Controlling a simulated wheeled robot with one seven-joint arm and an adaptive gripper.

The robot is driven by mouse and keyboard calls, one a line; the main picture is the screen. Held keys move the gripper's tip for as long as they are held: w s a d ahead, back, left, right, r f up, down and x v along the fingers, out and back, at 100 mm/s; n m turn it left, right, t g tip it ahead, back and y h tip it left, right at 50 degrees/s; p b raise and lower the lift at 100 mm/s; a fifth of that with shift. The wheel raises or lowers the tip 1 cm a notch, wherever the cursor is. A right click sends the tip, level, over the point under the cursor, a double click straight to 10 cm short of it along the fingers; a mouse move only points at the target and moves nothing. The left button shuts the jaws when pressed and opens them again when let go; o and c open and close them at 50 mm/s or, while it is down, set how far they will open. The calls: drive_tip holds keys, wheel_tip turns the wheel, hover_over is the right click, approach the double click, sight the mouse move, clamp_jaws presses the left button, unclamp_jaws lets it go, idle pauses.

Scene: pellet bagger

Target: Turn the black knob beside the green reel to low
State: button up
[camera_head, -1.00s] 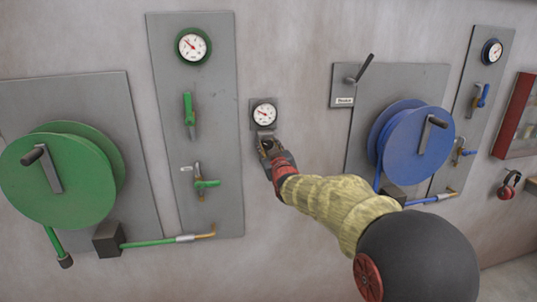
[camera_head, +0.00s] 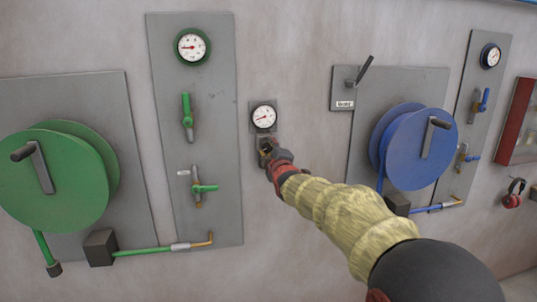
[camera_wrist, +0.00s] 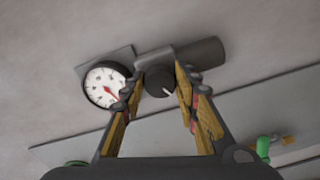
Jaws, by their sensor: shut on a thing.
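The black knob (camera_wrist: 159,81) has a white pointer line and sits on a small grey fitting beside a white gauge (camera_wrist: 105,86) with a red needle. My gripper (camera_wrist: 160,84) has one finger on each side of the knob and is shut on it. In the head view my gripper (camera_head: 268,152) is at the small wall unit, just below the gauge (camera_head: 263,116), and covers the knob. The green reel (camera_head: 55,180) is on the wall at the left. No low marking is readable.
A grey panel (camera_head: 222,120) with a green-rimmed gauge (camera_head: 192,46) and green valve handles stands between the reel and the small unit. To the right are a blue reel (camera_head: 418,148), a lever (camera_head: 364,70) and a red cabinet (camera_head: 518,120). Bare wall surrounds the small unit.

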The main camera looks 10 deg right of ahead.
drive_tip(key=shift+n+b, duration=0.6)
drive_tip(key=shift+n, duration=1.1)
drive_tip(key=o, duration=1.1)
drive_tip(key=shift+o, duration=0.2)
drive_tip(key=s, duration=1.2)
